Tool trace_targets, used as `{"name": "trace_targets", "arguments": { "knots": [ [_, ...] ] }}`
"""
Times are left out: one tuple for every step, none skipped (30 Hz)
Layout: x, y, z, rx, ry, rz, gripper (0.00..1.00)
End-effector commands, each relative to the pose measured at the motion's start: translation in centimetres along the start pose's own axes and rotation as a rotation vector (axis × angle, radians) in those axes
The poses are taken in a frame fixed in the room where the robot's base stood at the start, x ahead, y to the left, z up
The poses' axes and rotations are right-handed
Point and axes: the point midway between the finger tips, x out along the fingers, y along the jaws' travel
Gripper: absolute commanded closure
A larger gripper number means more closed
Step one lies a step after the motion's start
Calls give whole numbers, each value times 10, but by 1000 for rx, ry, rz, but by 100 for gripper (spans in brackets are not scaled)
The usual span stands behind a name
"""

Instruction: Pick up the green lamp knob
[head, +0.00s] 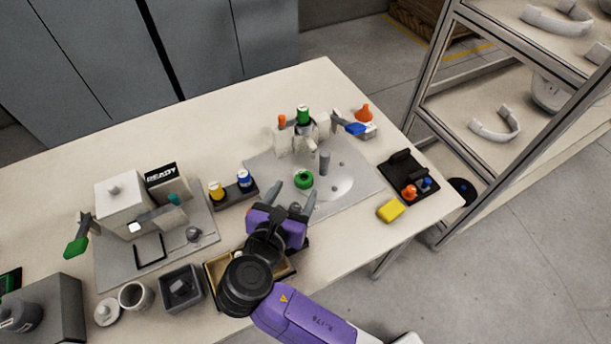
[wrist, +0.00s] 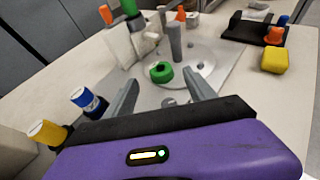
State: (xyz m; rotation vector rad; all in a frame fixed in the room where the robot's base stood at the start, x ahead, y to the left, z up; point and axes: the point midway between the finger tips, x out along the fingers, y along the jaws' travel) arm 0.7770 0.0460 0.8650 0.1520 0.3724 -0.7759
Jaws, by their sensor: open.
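A round green piece with a dark centre, which I take for the green lamp knob (head: 303,179), sits on the grey plate (head: 262,176). It also shows in the wrist view (wrist: 161,72), beyond and between my fingertips. My gripper (head: 294,194) is open and empty, its fingers pointing toward the green piece and apart from it. The fingers also show in the wrist view (wrist: 161,78). A second green part, a cylinder (head: 303,114), stands on top of the white fixture (head: 303,133) behind.
A grey post (head: 324,163) stands close behind the green piece. Yellow (head: 215,190) and blue (head: 244,179) capped pieces stand to the left. A yellow block (head: 391,210) and a black tray (head: 402,168) lie to the right. A wooden-edged tray (head: 216,284) is beneath my arm.

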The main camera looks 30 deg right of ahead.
Motion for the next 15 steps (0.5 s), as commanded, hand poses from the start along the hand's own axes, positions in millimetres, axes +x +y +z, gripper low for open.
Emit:
{"name": "trace_targets", "arguments": {
  "knots": [
    [6, 0, 0, 1, 0, -2, 36],
    [9, -1, 0, 1, 0, -2, 36],
    [12, 0, 1, 1, 0, -1, 36],
    [15, 0, 0, 1, 0, -1, 36],
    [18, 0, 0, 1, 0, -2, 36],
    [23, -1, -1, 1, 0, -2, 36],
    [28, -1, -1, 1, 1, -1, 36],
    [32, -1, -1, 1, 1, -2, 36],
    [39, -1, -2, 1, 1, -2, 36],
    [43, -1, -2, 1, 1, -2, 36],
    [47, -1, -2, 1, 1, -2, 36],
    [52, -1, -2, 1, 1, 0, 36],
    [55, -1, -2, 1, 1, -1, 36],
    [57, -1, -2, 1, 1, -1, 36],
    [60, -1, -2, 1, 1, 0, 36]
  ]
}}
